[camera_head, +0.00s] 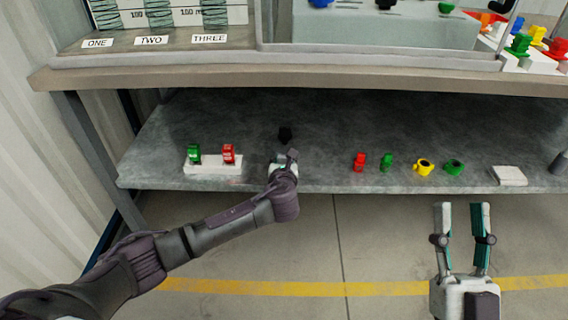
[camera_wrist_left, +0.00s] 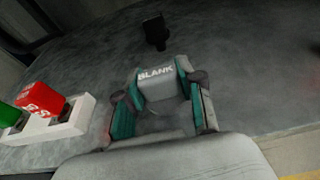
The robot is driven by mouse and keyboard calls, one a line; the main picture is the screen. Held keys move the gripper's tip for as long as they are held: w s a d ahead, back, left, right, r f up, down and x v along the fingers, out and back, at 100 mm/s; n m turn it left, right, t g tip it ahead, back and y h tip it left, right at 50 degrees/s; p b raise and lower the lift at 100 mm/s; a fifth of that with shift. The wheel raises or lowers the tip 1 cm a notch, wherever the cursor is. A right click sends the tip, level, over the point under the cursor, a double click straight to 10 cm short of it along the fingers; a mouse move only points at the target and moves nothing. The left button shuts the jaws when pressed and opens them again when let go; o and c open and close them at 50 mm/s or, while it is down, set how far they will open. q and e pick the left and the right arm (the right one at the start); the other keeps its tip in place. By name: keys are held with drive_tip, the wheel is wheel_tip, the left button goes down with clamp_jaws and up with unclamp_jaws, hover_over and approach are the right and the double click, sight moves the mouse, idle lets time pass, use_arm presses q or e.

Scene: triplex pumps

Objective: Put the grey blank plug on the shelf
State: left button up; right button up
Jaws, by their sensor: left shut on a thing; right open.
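The grey blank plug (camera_wrist_left: 160,82), lettered "BLANK", sits between the fingers of my left gripper (camera_wrist_left: 158,105) in the left wrist view. My left gripper is shut on it, just over the front part of the grey lower shelf (camera_head: 320,125). I cannot tell whether the plug touches the shelf surface. In the head view my left gripper (camera_head: 284,162) mostly hides the plug. My right gripper (camera_head: 462,210) is open and empty in front of the shelf, at the lower right.
A white holder (camera_head: 213,169) with green (camera_head: 194,154) and red (camera_head: 229,154) plugs stands left of my left gripper. A black piece (camera_head: 285,134) stands behind it. Red, green and yellow pieces (camera_head: 424,167) and a white block (camera_head: 508,176) line the shelf to the right. The worktop (camera_head: 300,80) overhangs.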

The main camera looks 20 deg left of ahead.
use_arm(q)
drive_tip(key=shift+f, duration=0.15)
use_arm(e)
drive_tip(key=shift+s+r+t, duration=0.3)
drive_tip(key=shift+s+r, duration=0.1)
use_arm(q)
drive_tip(key=o, duration=1.1)
drive_tip(key=shift+f, duration=0.15)
